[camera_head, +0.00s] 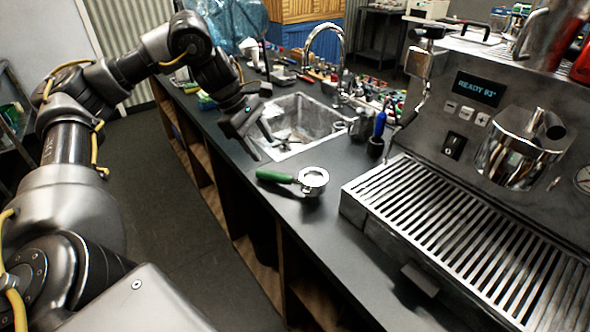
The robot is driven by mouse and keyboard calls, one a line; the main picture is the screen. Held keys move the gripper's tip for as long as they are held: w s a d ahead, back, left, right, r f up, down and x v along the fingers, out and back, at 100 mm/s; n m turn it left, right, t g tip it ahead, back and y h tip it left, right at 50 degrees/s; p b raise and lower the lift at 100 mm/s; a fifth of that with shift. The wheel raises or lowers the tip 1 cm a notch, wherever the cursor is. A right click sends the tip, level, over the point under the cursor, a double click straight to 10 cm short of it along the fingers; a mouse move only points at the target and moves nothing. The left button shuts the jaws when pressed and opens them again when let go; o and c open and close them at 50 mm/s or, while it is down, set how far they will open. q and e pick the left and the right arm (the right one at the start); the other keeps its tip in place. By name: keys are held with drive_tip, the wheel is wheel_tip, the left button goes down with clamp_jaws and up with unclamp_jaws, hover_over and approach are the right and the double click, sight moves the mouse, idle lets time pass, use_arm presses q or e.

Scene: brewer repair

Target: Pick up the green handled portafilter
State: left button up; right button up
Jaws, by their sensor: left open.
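The green handled portafilter (312,179) lies on the dark counter, left of the espresso machine. Its green handle (275,176) points left toward the counter's edge, and its round metal basket is to the right. My left gripper (262,147) is open and empty. It hangs beside the sink's near left corner, above and behind the portafilter in the picture, apart from it. My right gripper is not in view.
The espresso machine (440,125) with its slatted drip tray (430,215) fills the right side. A sink (318,112) with a tap is behind the portafilter. Bottles and small items crowd the back. Bare counter lies around the portafilter.

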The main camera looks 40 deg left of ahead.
sight(279, 174)
use_arm(q)
drive_tip(key=b+x, duration=0.1)
drive_tip(key=x, duration=0.3)
drive_tip(key=shift+f, duration=0.35)
drive_tip(key=shift+d+f, duration=0.25)
drive_tip(key=shift+f, duration=0.05)
drive_tip(key=shift+d+f, duration=0.15)
drive_tip(key=shift+f, duration=0.2)
drive_tip(key=x, duration=0.4)
drive_tip(key=shift+w+d+f+p, duration=0.1)
drive_tip(key=shift+f+p, duration=0.1)
drive_tip(key=shift+p, duration=0.15)
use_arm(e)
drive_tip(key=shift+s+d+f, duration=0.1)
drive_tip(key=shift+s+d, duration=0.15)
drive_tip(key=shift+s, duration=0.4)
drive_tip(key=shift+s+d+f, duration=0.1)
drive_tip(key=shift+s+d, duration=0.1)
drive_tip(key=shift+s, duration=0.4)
